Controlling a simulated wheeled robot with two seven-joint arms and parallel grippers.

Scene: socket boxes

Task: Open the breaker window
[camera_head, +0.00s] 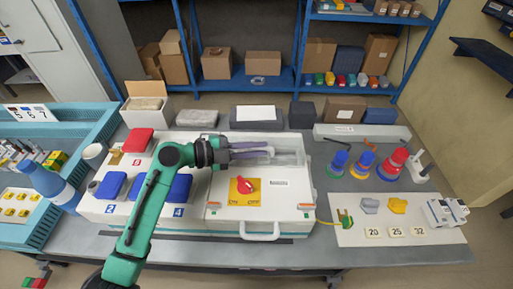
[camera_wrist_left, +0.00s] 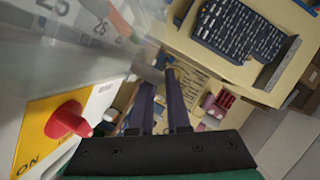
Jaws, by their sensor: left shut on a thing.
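The white socket box (camera_head: 215,215) lies on the grey table. Its clear breaker window (camera_head: 289,147) is at the back right of its top, and in the left wrist view a see-through panel (camera_wrist_left: 130,55) fills the upper left. My left gripper (camera_head: 268,152) reaches in from the left at the window, its two dark fingers close together. In the left wrist view the fingertips (camera_wrist_left: 160,75) meet the edge of the clear panel and are shut on it. The window's exact angle is hard to tell. My right gripper is not in view.
A red rotary switch (camera_head: 246,185) on a yellow plate sits in front of the window. Red and blue socket covers (camera_head: 176,188) are at the left. Coloured plugs (camera_head: 390,166) stand at the right. A blue bottle (camera_head: 48,184) and a teal crate (camera_head: 95,112) are at far left.

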